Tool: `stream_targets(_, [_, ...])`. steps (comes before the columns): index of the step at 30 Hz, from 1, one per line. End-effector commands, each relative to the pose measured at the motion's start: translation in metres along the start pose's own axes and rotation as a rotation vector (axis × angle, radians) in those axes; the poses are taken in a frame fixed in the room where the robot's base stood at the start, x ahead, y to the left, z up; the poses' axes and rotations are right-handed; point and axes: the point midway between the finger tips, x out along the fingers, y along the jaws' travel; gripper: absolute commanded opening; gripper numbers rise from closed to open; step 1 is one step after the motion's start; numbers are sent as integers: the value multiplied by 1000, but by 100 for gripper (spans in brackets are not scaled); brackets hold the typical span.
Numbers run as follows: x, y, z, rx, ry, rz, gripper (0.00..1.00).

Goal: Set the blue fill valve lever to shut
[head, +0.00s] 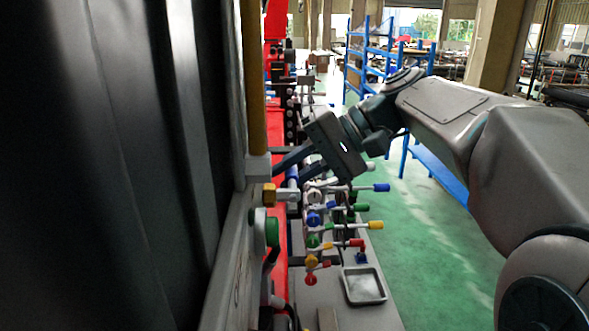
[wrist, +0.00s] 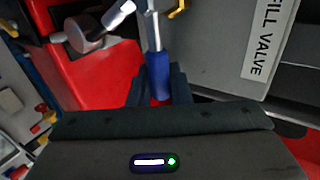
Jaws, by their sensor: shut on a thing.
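The fill valve lever has a blue grip (wrist: 158,76) on a thin silver rod that runs to the top of the wrist view. My gripper (wrist: 160,88) is shut on the blue grip, with one dark finger on each side of it. A white label reading "FILL VALVE" (wrist: 268,38) is on the grey panel to the right. In the head view my gripper (head: 283,164) reaches down-left to the red stand, and a blue grip (head: 292,174) shows by its fingers. The lever's pivot is hard to make out there.
Below my gripper are several levers with blue (head: 381,187), green (head: 361,207), yellow (head: 376,225) and red (head: 356,243) ends. A grey tray (head: 349,297) lies near them. A yellow post (head: 252,80) stands close on the left. Green floor is open to the right.

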Motion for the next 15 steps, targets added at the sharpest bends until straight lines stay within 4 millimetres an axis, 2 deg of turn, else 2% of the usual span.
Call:
stream_targets(1, [0,1,0,3,-1,1,0])
stream_targets(2, [0,1,0,3,-2,1,20])
stream_targets(3, [0,1,0,3,-2,1,24])
stream_targets(11, [0,1,0,1,-1,1,24])
stream_targets(15, [-9,1,-1,1,0,0,24])
